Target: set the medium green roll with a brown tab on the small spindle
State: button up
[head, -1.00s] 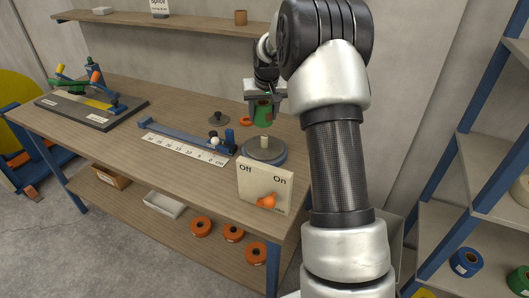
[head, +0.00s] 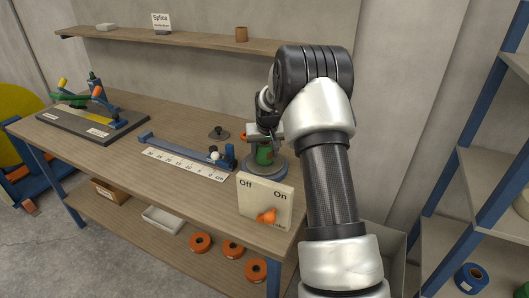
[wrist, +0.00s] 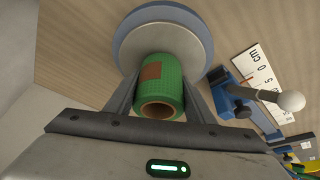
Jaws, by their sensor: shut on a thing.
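The green roll (head: 264,155) with a brown tab (wrist: 152,71) is between the fingers of my gripper (wrist: 160,86), which is shut on it. The roll's open brown core faces the wrist camera. The roll is over the middle of the round grey spindle base (head: 281,168), which also shows in the wrist view (wrist: 195,40). The spindle's post is hidden behind or inside the roll. I cannot tell whether the roll rests on the base or is slightly above it.
A switch box (head: 265,201) marked Off and On stands just in front of the base. A splice jig (head: 90,115) is at the far left.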

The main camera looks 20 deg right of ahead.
jog(key=shift+f, duration=0.2)
jog(key=o, duration=1.1)
